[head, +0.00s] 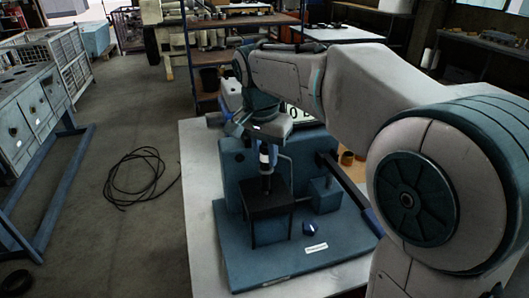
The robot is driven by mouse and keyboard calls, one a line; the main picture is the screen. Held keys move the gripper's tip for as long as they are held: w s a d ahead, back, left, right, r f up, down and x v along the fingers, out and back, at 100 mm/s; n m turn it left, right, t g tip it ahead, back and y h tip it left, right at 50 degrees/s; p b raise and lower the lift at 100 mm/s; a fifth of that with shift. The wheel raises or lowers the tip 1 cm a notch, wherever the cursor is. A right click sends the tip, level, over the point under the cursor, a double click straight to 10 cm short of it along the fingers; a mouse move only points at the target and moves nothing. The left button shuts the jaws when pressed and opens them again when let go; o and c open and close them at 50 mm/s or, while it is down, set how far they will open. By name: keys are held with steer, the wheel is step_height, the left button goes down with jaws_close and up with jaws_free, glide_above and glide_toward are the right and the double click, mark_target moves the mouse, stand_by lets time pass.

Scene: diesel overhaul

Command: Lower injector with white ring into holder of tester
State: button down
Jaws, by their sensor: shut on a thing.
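The injector (266,167) is a slim dark upright part with a white ring (264,157) near its upper end. My gripper (265,143) is shut on its top, pointing down from above; the fingertips are small and dark in this view. The tester (239,245) is a blue bench unit with a base plate and an upright back block.
The tester stands on a pale workbench (195,190). A thin pipe stands beside the injector. A black cable (140,178) lies coiled on the floor.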

mark_target(265, 169)
steer(key=shift+f+b, duration=1.2)
steer(key=shift+f, duration=0.6)
steer(key=shift+f+b, duration=0.95)
steer(key=shift+f, duration=0.3)
steer(key=c, duration=0.8)
jaws_free()
steer(key=shift+o, duration=0.2)
steer(key=shift+r+p, duration=3.05)
steer(key=shift+r, duration=0.5)
